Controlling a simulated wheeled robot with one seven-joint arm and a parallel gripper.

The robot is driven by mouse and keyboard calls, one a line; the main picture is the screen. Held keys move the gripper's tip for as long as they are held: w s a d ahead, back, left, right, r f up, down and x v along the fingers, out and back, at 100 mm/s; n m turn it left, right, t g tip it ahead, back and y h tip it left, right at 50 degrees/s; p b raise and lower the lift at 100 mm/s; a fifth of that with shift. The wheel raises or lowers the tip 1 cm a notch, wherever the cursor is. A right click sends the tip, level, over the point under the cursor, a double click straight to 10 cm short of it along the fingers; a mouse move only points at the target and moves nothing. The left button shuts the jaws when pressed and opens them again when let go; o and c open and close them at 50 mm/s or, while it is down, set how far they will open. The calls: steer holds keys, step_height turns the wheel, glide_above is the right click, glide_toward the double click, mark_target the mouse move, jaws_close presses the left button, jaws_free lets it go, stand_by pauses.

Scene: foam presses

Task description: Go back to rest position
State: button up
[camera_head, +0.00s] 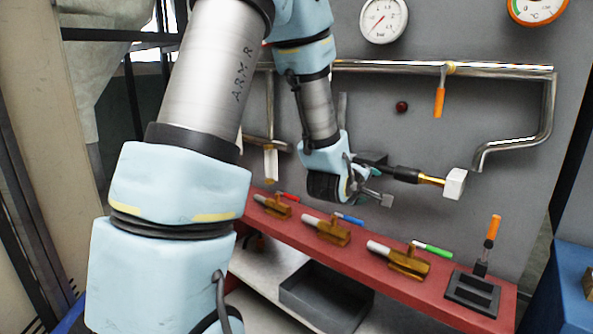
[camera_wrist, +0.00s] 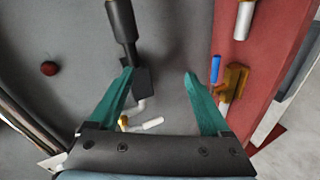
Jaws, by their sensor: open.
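My gripper (camera_wrist: 160,76) is open, with two teal fingers spread apart in the wrist view. Nothing sits gripped between them. In the head view my gripper (camera_head: 380,182) is in front of the grey panel, above the red shelf. A black-handled lever (camera_head: 405,174) with a brass neck and a white block end (camera_head: 455,183) is just right of it. The black lever part also shows in the wrist view (camera_wrist: 121,22), close to the left fingertip; I cannot tell whether they touch. My arm reaches in from the upper left and hides part of the panel.
The red shelf (camera_head: 345,259) carries several brass valves with red, blue and green handles. A dark holder (camera_head: 472,291) stands at its right end. A metal pipe (camera_head: 400,68) with an orange-handled valve (camera_head: 439,102) runs above. A grey bin (camera_head: 325,297) is below.

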steer(key=a+f+m+g+y, duration=0.2)
steer(key=a+f+m+y, duration=0.15)
steer(key=a, duration=0.75)
steer(key=s+a+f+m+g+y, duration=0.1)
steer(key=s+a+m+g+y, duration=0.3)
steer(key=s+a, duration=1.1)
steer(key=a+m+g, duration=0.1)
steer(key=a+g, duration=0.1)
steer(key=g, duration=0.1)
steer(key=shift+s+f, duration=0.15)
steer(key=shift+f, duration=0.1)
steer(key=shift+y, duration=0.25)
